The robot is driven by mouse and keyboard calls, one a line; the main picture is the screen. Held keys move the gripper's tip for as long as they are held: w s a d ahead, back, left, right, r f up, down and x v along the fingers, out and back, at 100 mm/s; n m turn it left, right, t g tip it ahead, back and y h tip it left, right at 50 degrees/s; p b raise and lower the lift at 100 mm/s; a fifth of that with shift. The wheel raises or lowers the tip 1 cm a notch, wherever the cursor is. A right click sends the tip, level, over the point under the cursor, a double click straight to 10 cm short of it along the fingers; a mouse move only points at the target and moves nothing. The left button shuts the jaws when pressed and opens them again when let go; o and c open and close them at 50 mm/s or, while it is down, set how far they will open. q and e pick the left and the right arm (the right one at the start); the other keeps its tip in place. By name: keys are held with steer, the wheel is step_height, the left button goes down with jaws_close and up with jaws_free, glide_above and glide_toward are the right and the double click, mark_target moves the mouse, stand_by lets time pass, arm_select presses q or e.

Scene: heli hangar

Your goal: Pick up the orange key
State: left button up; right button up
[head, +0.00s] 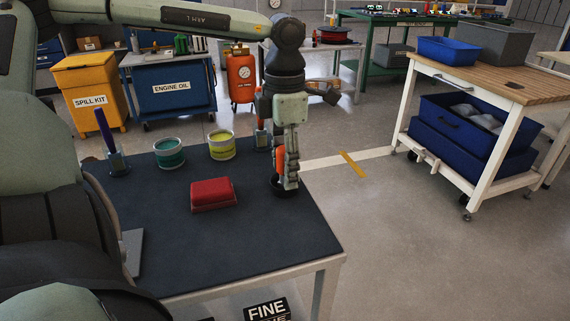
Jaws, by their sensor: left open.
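My left gripper (289,183) points down over the right side of the dark table, its fingers low near the tabletop. It is open. An upright orange piece (279,161), probably the orange key, shows right beside the fingers at their left, above a dark round base (277,188). The fingers partly hide it, and I cannot tell whether they touch it. My right gripper is not in view.
On the table (240,246) are a red block (212,195), a green tin (169,158), a yellow tin (221,150) and an upright blue piece in a holder (104,130). The table's front is clear. A wooden-topped workbench (490,80) stands apart at right.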

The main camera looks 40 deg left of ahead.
arm_select(q)
jaws_close()
stand_by(0.3)
